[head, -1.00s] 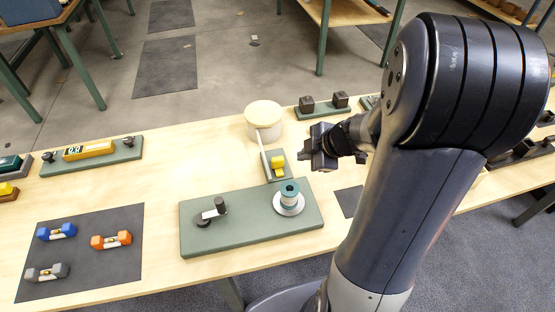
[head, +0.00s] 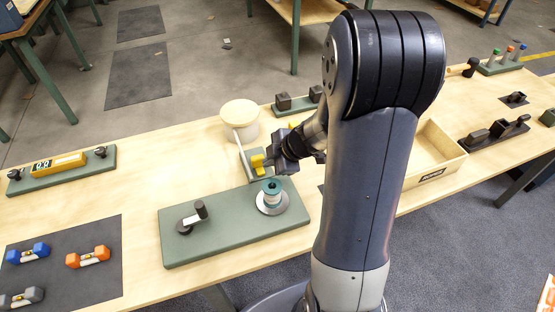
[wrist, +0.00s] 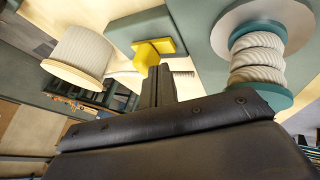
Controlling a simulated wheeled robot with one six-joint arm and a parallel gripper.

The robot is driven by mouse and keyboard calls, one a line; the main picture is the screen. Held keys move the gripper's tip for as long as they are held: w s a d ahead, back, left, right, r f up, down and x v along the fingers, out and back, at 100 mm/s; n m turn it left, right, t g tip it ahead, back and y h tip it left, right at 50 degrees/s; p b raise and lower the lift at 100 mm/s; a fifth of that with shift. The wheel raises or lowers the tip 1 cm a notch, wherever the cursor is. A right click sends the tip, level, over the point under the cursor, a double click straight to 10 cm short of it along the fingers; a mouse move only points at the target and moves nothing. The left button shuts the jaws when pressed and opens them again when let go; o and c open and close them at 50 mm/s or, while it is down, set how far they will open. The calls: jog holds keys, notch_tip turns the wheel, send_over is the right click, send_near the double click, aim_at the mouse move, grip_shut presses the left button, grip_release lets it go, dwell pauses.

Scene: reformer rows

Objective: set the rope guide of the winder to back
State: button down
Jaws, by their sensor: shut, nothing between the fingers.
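The winder has a green base plate (head: 235,238) with a black-handled crank (head: 194,217) on its left and a spool with teal ends (head: 271,196) on its right. The spool (wrist: 257,58) is wound with white rope in the wrist view. The rope guide is a yellow block (head: 257,161) on a small green plate behind the spool. In the wrist view the yellow guide (wrist: 153,50) lies right at my fingertips. My gripper (head: 275,155) is shut and empty at the guide's right side. I cannot tell whether it touches.
A cream drum (head: 239,122) stands behind the guide, with a pale strip running from it past the guide. A green plate with dark blocks (head: 297,104) is behind my gripper. A wooden tray (head: 437,160) lies right of my arm. Dumbbells (head: 88,257) lie on a dark mat at left.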

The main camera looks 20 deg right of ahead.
aim_at(261, 154)
jog(key=shift+b+x, duration=0.3)
jog(key=shift+x, duration=0.95)
jog(key=shift+w+r, duration=0.1)
jog(key=shift+w+r+p, duration=0.2)
jog(key=shift+w+p, duration=0.15)
jog(key=shift+p, duration=0.25)
jog(key=w+p, duration=0.2)
jog(key=w, duration=0.1)
jog(key=shift+w+f+p, duration=0.2)
jog(key=shift+w+p, duration=0.1)
